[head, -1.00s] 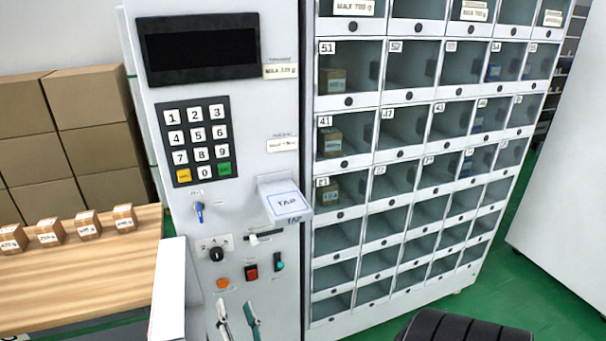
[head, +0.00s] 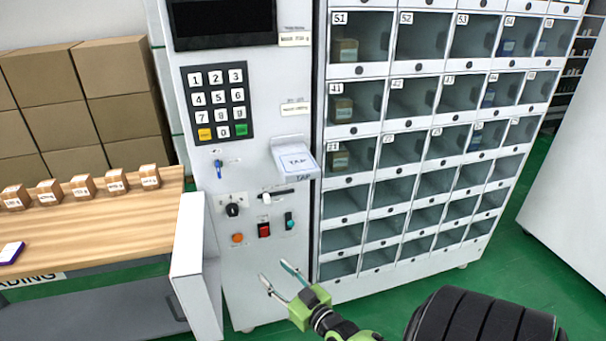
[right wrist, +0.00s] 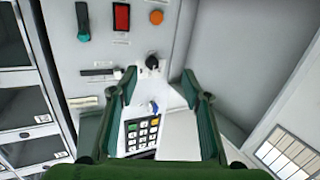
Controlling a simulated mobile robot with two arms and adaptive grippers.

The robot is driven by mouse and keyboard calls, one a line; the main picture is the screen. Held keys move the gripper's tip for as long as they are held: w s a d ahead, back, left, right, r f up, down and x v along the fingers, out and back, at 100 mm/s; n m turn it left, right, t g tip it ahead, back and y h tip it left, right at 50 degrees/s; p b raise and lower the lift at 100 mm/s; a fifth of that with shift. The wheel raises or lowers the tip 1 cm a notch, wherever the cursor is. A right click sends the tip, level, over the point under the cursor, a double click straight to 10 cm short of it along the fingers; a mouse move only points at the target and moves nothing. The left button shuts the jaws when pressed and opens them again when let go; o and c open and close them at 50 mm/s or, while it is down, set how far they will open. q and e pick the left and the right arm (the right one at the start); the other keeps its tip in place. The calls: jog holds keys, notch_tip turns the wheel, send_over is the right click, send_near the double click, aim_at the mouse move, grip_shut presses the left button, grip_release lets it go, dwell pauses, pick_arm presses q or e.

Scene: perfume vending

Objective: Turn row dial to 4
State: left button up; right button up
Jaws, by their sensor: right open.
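The row dial, a black knob (head: 233,209), sits on the white panel of the vending machine, left of a small white slider switch (head: 266,198). Its setting is too small to read. In the right wrist view the black dial (right wrist: 152,62) shows between and just beyond the fingertips. My right gripper (head: 275,272), green with two thin fingers, is open and empty, in front of the lower panel, below and right of the dial in the head view. In the right wrist view its fingers (right wrist: 159,80) are spread apart. My left gripper is not in view.
An orange button (head: 238,238), red switch (head: 264,230) and teal knob (head: 289,221) sit below the dial. A blue key (head: 219,168) and keypad (head: 218,102) are above. A TAP box (head: 296,160) juts out. A wooden table (head: 90,220) stands left.

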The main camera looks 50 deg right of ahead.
jog(key=s+d+f+n+g, duration=0.1)
jog(key=s+d+f+g, duration=0.1)
jog(key=f, duration=0.4)
jog(key=s+d+f+n+g+y, duration=0.1)
jog(key=s+d+f+n, duration=0.1)
jog(key=f, duration=0.4)
jog(key=shift+s+d+f+g, duration=0.15)
jog(key=shift+s+d+g, duration=0.25)
jog(key=shift+s, duration=0.2)
jog(key=shift+a, duration=0.1)
